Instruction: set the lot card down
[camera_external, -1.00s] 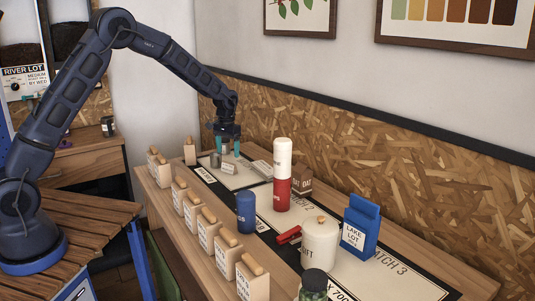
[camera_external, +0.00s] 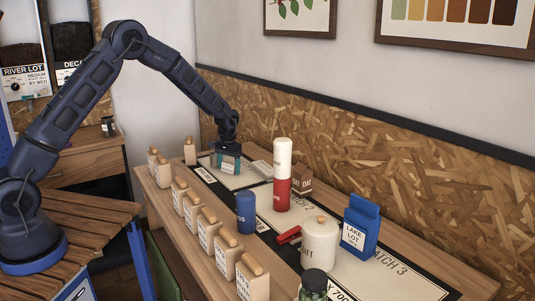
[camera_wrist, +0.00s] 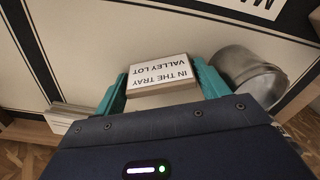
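The lot card, a small white block lettered "IN THE TRAY VALLEY LOT" (camera_wrist: 160,75), lies between the two teal fingers of my gripper (camera_wrist: 162,88) in the wrist view. A finger runs close along each side of it; whether both press on it I cannot tell. In the external view my gripper (camera_external: 228,161) is low over the far left end of the table, around the card (camera_external: 227,168). The card's lower part is hidden by the fingers and gripper body, so its contact with the pale mat (camera_external: 240,182) is not clear.
A grey metal cylinder (camera_wrist: 247,76) stands close beside the right finger. A pale stack (camera_wrist: 68,114) sits left. A red-and-white canister (camera_external: 283,175), a blue canister (camera_external: 245,212) and several labelled wooden blocks (camera_external: 193,210) stand along the table (camera_external: 178,252).

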